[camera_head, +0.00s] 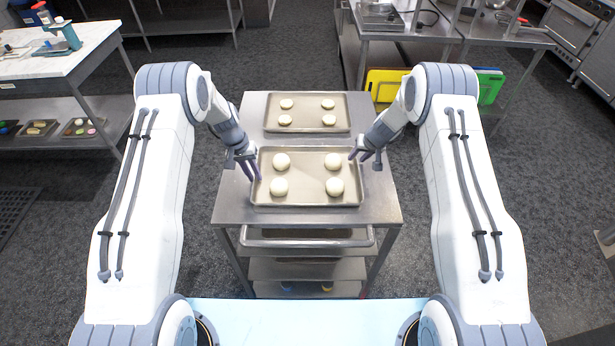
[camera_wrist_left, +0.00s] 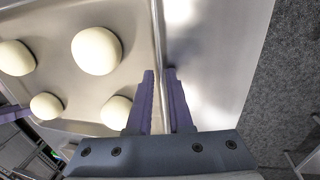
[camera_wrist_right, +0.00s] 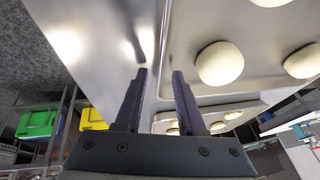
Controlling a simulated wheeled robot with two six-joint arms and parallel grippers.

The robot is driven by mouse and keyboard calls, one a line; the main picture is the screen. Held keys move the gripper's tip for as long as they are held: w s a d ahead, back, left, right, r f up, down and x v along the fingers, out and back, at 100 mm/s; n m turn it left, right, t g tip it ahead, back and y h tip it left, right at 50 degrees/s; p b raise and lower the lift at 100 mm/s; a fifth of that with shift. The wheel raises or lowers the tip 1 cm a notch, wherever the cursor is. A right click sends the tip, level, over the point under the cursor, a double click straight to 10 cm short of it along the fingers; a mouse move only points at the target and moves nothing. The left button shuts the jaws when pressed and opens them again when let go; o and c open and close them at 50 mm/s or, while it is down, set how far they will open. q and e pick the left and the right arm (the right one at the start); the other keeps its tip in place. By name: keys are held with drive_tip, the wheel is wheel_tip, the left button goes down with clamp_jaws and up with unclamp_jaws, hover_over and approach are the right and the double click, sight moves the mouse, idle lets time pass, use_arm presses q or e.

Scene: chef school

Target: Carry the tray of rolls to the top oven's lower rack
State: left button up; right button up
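The near metal tray (camera_head: 306,199) lies on the steel cart top and holds several pale round rolls, one of them at its front right (camera_head: 334,187). My left gripper (camera_head: 251,173) is at the tray's left edge. In the left wrist view its fingers (camera_wrist_left: 160,75) stand narrowly apart on either side of the tray rim (camera_wrist_left: 157,40). My right gripper (camera_head: 364,158) is at the tray's right edge. In the right wrist view its fingers (camera_wrist_right: 160,75) are spread, with the rim (camera_wrist_right: 162,35) between them. Contact with the rim cannot be made out. No oven rack is clearly visible.
A second tray of rolls (camera_head: 306,127) lies behind the near one on the cart (camera_head: 380,205). A worktable (camera_head: 40,68) stands at the left. Steel tables (camera_head: 400,48) stand behind right. An oven-like unit (camera_head: 570,25) is far right. Grey floor is clear on both sides.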

use_arm(q)
drive_tip(key=shift+f, duration=0.2)
use_arm(e)
drive_tip(key=shift+f, duration=0.2)
use_arm(q)
clamp_jaws()
use_arm(e)
drive_tip(key=c, duration=0.4)
clamp_jaws()
drive_tip(key=shift+w+r, duration=0.1)
drive_tip(key=shift+w, duration=0.05)
idle(0.4)
